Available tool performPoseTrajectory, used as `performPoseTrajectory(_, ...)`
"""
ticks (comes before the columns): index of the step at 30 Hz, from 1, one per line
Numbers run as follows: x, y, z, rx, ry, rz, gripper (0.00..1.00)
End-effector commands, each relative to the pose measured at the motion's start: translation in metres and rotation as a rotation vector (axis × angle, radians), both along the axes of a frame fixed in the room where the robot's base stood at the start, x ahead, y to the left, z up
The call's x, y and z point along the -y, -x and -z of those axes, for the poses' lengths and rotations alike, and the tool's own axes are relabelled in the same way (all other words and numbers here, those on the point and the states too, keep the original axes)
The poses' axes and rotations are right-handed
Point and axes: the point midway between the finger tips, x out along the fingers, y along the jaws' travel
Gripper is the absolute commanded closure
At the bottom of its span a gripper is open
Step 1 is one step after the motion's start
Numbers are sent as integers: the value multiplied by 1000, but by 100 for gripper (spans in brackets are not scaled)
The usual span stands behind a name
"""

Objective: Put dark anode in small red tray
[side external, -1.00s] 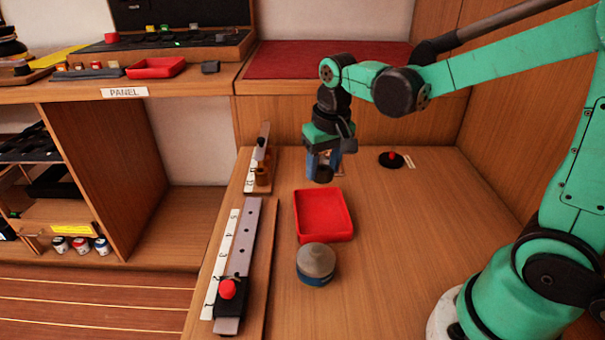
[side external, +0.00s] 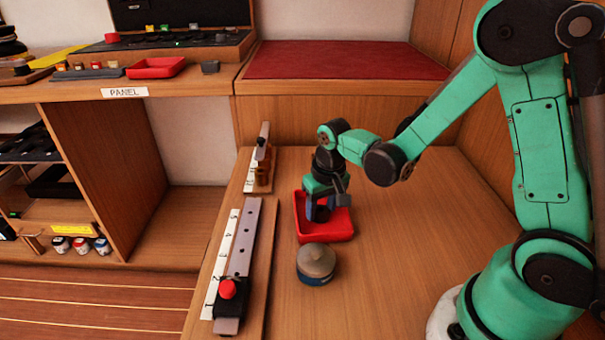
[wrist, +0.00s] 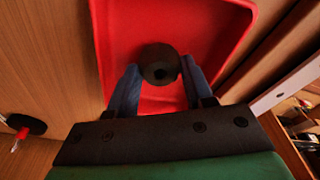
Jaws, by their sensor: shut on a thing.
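The dark anode (wrist: 159,63) is a dark cylinder with a hole in its end, between the blue fingers of my gripper (wrist: 158,80) in the wrist view. In the side external view my gripper (side external: 318,212) is low inside the small red tray (side external: 330,234), shut on the anode, which is mostly hidden there. The tray's red floor (wrist: 122,38) lies around and behind the anode in the wrist view. I cannot tell whether the anode touches the tray floor.
A grey-topped blue round container (side external: 316,263) stands just in front of the tray. Rails with a scale and a red knob (side external: 228,288) run along the left. Another red tray (side external: 156,67) sits on the upper shelf. The bench right of the tray is clear.

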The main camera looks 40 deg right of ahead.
Motion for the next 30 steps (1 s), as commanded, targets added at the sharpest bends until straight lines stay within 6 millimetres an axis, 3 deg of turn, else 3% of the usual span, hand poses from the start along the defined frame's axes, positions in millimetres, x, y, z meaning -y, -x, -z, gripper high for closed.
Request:
performPoseTrajectory(4, 0, 0, 3, 0, 0, 0, 100)
performPoseTrajectory(5, 0, 0, 3, 0, 0, 0, 49)
performPoseTrajectory(8, 0, 0, 3, 0, 0, 0, 23)
performPoseTrajectory(20, 0, 0, -2, 0, 0, 0, 23)
performPoseTrajectory(30, -2, 7, -49, 0, 0, -1, 23)
